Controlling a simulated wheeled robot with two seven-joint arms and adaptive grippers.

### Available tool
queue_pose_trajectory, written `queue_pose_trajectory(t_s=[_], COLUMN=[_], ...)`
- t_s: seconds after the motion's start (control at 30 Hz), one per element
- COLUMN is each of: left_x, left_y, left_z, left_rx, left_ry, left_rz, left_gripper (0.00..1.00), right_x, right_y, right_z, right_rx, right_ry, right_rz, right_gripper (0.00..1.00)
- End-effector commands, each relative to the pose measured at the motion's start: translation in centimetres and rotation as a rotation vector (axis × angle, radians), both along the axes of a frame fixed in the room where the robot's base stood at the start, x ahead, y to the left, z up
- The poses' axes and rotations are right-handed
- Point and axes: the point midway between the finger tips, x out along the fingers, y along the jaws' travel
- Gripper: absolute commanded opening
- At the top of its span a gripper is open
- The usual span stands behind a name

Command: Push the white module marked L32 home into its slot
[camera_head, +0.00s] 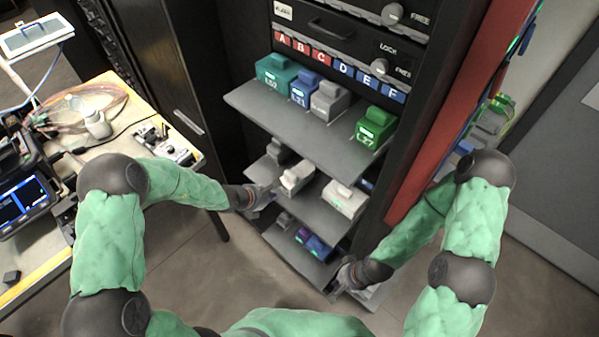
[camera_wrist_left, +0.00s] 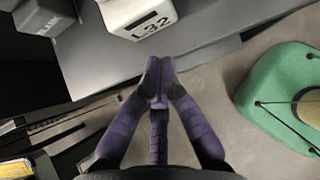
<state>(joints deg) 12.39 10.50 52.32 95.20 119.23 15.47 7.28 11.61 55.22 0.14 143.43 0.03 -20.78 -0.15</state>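The white module marked L32 (camera_wrist_left: 140,18) sits on a grey shelf in the left wrist view, its label face near the front edge. In the head view, the white module (camera_head: 296,178) nearest my left gripper on the second shelf appears to be it; its label is not legible there. My left gripper (camera_wrist_left: 158,92) has its fingertips together with nothing between them, just in front of the module and apart from it. It also shows in the head view (camera_head: 264,193). My right gripper (camera_head: 340,280) is low by the bottom shelf; its fingers are too small to read. The slot's depth is hidden.
A grey module marked BLANK (camera_wrist_left: 42,15) sits left of L32. Another white module (camera_head: 345,199) sits to its right. The upper shelf (camera_head: 300,128) with teal, blue, grey and green modules overhangs. A lower shelf (camera_head: 298,262) carries purple and blue modules. A workbench (camera_head: 100,88) stands left.

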Motion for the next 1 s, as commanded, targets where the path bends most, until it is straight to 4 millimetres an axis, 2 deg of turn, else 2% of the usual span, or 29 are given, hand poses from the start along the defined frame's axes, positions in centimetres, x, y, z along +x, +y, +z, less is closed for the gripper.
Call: queue_pose_trajectory(t_s=[1.0], left_x=[4.1], left_y=[-3.3], left_z=[0.0], left_rx=[0.000], left_ry=[0.000], left_rz=[-0.001], left_gripper=[0.00], right_x=[0.0], right_y=[0.0], right_z=[-0.7], right_rx=[0.000], right_ry=[0.000], right_rz=[0.000], right_gripper=[0.00])
